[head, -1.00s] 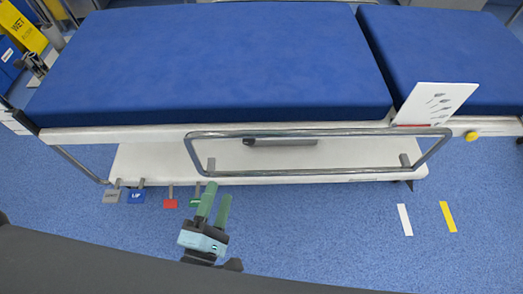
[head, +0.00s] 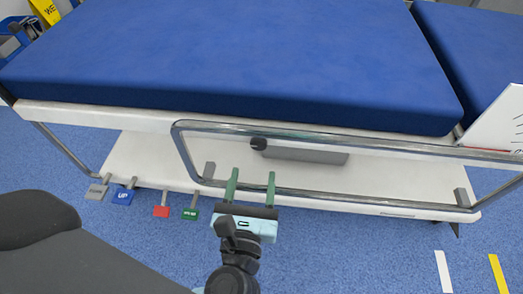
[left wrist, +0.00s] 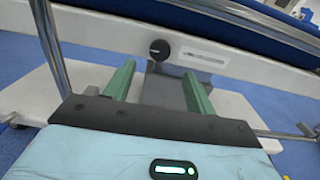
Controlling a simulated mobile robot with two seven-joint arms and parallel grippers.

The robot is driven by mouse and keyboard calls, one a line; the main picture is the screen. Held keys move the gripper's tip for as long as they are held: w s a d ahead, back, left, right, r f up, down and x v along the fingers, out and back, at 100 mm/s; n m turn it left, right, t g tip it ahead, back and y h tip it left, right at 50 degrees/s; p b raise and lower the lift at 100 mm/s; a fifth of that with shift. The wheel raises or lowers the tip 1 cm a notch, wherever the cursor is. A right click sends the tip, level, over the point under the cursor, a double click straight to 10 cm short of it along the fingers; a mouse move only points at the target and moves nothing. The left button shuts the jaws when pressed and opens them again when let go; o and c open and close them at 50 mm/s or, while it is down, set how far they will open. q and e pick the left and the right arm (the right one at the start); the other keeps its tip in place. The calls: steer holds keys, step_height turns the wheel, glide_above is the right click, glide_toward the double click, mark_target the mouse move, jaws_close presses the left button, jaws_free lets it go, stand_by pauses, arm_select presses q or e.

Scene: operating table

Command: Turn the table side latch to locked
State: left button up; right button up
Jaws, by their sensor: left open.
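In the left wrist view the knob (left wrist: 159,49) shows beside a pale label plate (left wrist: 201,54). My left gripper (head: 251,172) is open and empty, green fingers pointing at the table side, a little below the knob. In the left wrist view the fingertips (left wrist: 157,70) lie either side of the knob's line, apart from it. My right gripper is not in view.
The chrome side rail (head: 350,144) runs along the table side around the knob. Below are grey, blue UP (head: 122,198), red (head: 161,211) and green (head: 190,214) pedals. The blue mattress (head: 230,65) lies above. A white card (head: 495,122) stands at right. Floor is clear in front.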

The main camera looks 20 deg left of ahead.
mark_target(258, 147)
arm_select(q)
steer(key=x, duration=0.6)
steer(key=shift+w+f+b, duration=0.1)
steer(key=shift+b, duration=0.3)
steer(key=shift+x, duration=0.75)
steer(key=c, duration=1)
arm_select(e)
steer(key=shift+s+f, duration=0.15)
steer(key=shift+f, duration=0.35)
